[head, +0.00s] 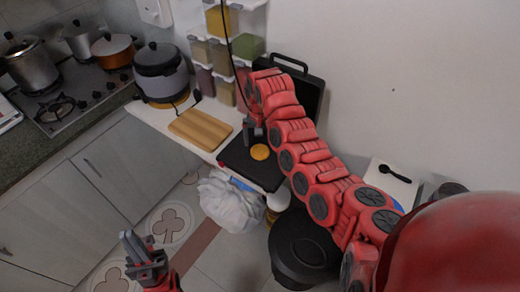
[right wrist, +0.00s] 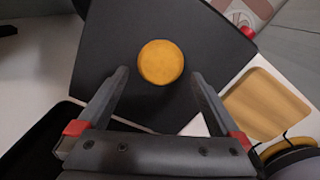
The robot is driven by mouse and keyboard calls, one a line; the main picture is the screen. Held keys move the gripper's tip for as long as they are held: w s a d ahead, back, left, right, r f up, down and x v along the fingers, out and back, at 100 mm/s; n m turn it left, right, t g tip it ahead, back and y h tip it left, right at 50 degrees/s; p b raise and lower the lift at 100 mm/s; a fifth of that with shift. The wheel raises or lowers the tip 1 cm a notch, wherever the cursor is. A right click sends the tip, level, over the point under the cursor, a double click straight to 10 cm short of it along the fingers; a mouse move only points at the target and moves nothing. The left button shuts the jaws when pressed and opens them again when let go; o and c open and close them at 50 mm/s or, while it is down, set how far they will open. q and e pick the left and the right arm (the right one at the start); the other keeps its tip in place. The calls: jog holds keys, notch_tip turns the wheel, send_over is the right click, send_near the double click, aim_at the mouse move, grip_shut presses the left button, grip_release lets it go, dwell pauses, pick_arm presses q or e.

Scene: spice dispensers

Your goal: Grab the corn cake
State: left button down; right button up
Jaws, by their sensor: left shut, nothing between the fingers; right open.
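The corn cake (head: 260,152) is a small round yellow-orange disc lying flat on a black square plate (head: 240,170), which looks like an opened press or griddle. In the right wrist view the corn cake (right wrist: 161,62) lies ahead of my right gripper (right wrist: 160,85), centred between the finger lines and a little beyond the tips. My right gripper is open and empty. In the head view my right gripper (head: 255,132) is over the plate's back part, next to the corn cake. My left gripper (head: 143,250) is shut and empty, low over the floor, far from the plate.
A wooden board (head: 201,128) lies left of the plate. A rice cooker (head: 161,72) and spice dispensers (head: 222,55) stand behind. The raised black lid (head: 300,85) stands by the wall. A white bag (head: 230,203) and black bin (head: 302,250) are below the counter.

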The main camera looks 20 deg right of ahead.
aim_at(260, 149)
jog(key=shift+f+p, duration=0.5)
jog(key=shift+f, duration=1.05)
jog(key=c, duration=1.5)
jog(key=shift+o, duration=0.2)
jog(key=shift+r, duration=0.15)
